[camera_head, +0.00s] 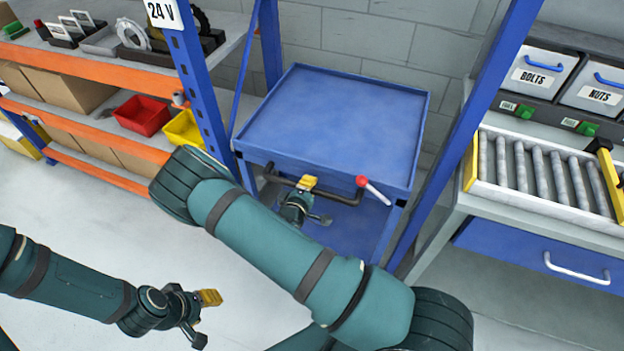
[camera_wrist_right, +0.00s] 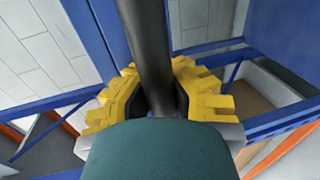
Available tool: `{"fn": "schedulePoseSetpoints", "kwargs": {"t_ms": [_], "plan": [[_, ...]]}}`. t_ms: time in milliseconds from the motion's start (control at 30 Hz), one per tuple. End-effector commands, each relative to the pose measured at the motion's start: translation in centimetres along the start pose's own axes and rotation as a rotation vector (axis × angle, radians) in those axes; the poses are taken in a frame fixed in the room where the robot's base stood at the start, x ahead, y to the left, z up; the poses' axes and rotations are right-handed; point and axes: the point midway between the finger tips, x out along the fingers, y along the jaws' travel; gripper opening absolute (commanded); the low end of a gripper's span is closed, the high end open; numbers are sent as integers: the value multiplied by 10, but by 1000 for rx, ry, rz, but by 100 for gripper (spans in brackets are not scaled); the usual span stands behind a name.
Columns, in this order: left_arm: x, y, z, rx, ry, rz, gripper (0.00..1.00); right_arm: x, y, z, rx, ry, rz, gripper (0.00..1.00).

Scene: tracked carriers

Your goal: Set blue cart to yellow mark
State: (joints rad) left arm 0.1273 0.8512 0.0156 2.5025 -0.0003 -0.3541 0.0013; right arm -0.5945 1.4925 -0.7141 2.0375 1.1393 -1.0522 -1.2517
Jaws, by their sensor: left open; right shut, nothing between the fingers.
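The blue cart (camera_head: 335,115) stands between blue posts by the grey block wall. A black handle bar (camera_head: 343,197) runs along its near side; a white lever with a red knob (camera_head: 372,189) is at the bar's right part. My right gripper (camera_head: 309,192) is at the handle. My left gripper (camera_head: 205,318) is open and empty over the floor at lower left. I see no yellow floor mark.
A shelf with orange beams (camera_head: 110,62) holds a red bin (camera_head: 142,115), a yellow bin (camera_head: 184,130) and boxes at left. A roller conveyor (camera_head: 545,175) stands at right above a blue drawer (camera_head: 535,262). Pale floor (camera_head: 80,205) is clear at left.

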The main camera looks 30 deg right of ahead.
Motion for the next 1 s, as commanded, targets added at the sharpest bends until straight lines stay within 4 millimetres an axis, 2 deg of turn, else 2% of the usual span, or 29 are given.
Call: {"fn": "schedulePoseSetpoints", "kwargs": {"t_ms": [67, 100, 233, 533, 667, 767, 1000], "plan": [[0, 0, 0, 0, 0, 0, 47, 1, 4, 0, 2, 0, 9, 0], [0, 0, 0, 0, 0, 0, 47, 1, 4, 0, 2, 0, 10, 6], [0, 0, 0, 0, 0, 0, 47, 1, 4, 0, 2, 0, 9, 52], [0, 0, 0, 0, 1, 0, 47, 1, 3, 0, 1, 0, 7, 52], [0, 0, 0, 0, 1, 0, 47, -7, 3, -1, 2, 2, 6, 52], [0, 0, 0, 0, 1, 0, 47, -22, 2, -1, 1, 3, 6, 52], [0, 0, 0, 0, 0, 0, 47, -71, 2, -2, 0, 4, 6, 52]]}}
